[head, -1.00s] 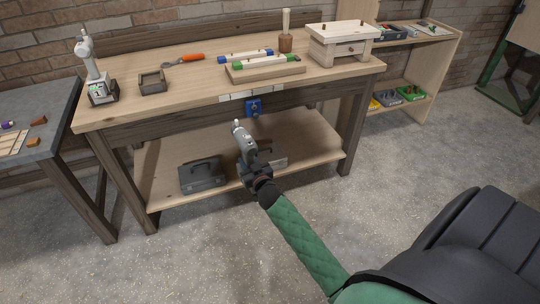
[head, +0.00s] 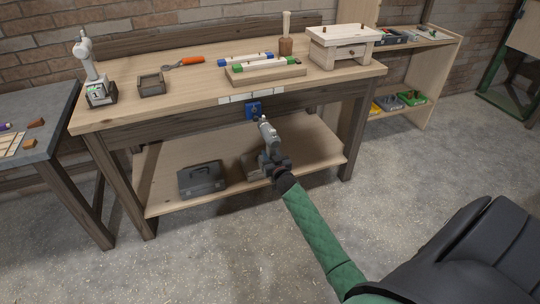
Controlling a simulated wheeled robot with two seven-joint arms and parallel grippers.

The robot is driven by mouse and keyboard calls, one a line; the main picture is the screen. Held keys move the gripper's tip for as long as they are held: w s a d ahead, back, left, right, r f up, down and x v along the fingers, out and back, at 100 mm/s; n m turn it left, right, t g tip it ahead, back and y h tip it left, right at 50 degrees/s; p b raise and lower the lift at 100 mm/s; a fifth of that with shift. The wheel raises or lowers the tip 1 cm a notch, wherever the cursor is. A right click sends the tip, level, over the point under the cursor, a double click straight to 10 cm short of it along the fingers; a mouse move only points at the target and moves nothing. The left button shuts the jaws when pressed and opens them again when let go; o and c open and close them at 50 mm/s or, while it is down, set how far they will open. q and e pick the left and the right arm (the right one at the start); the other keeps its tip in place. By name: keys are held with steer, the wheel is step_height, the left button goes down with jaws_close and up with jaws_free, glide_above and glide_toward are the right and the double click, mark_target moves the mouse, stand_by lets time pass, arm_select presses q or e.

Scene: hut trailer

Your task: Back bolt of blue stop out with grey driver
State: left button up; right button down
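The blue stop (head: 253,110) is fixed on the front rail of the workbench, below the white labels. Its bolt is too small to make out. My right gripper (head: 275,161) is shut around a grey driver (head: 267,133), whose nose points up and toward the bench front. The driver's tip is just below and right of the blue stop, and a touch cannot be told. My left gripper is not in view.
The workbench (head: 180,110) carries a pale tool in a dark dock (head: 100,95), a small tray (head: 151,84), an orange-handled tool (head: 190,61), a wooden block with green ends (head: 265,72), a mallet (head: 286,35) and a wooden stand (head: 342,42). A grey toolbox (head: 201,180) sits on the lower shelf.

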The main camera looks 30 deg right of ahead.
steer(key=shift+r, duration=0.15)
